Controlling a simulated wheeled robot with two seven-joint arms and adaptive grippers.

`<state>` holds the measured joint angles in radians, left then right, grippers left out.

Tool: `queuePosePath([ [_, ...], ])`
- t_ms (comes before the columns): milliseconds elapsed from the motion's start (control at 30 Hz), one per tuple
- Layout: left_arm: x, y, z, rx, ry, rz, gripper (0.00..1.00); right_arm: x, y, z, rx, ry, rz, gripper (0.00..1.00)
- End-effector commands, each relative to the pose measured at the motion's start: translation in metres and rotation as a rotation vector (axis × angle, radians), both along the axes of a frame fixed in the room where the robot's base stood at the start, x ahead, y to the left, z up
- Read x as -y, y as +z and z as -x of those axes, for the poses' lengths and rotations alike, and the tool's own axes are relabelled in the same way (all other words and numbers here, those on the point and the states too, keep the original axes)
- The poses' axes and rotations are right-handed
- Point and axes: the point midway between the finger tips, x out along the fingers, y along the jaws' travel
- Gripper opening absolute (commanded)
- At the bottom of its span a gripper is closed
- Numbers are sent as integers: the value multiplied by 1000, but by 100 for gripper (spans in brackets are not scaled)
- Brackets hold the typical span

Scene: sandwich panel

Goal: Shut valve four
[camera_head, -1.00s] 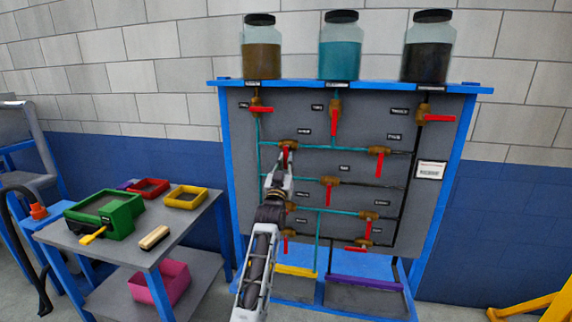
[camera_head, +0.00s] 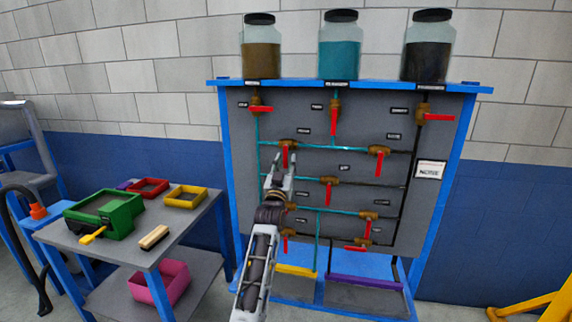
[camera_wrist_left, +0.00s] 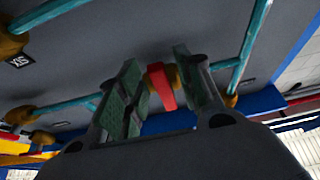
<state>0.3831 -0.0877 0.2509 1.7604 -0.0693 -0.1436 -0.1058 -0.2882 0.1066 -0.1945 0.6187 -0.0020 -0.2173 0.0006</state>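A brass valve with a red handle (camera_head: 285,155) sits at the left of the panel's second row, on a teal horizontal pipe. Its handle hangs down, across the pipe. The small label above it is too blurred to read in the head view. My left gripper (camera_head: 283,160) is at this handle, with its fingers apart. In the left wrist view the red handle (camera_wrist_left: 162,88) stands between the two green-padded fingers (camera_wrist_left: 158,92), with gaps on both sides. My right gripper is not in view.
The panel (camera_head: 380,220) carries several other red-handled valves, including one below right (camera_head: 328,190) close to my gripper. Three jars (camera_head: 341,50) stand on top. A grey side table (camera_head: 190,225) with a green bin (camera_head: 105,215) and small trays stands at the left.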

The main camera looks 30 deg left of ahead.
Motion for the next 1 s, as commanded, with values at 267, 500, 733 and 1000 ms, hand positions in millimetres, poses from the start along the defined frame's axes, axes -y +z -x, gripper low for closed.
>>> queuePosePath([
  [267,5,-9,17,-2,0,1,36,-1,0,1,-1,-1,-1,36],
  [500,11,-17,36,-2,-1,0,36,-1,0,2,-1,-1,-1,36],
  [733,16,-24,53,-3,-1,1,36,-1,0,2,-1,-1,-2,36],
  [1000,22,-33,73,-3,-1,1,36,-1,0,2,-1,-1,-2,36],
])
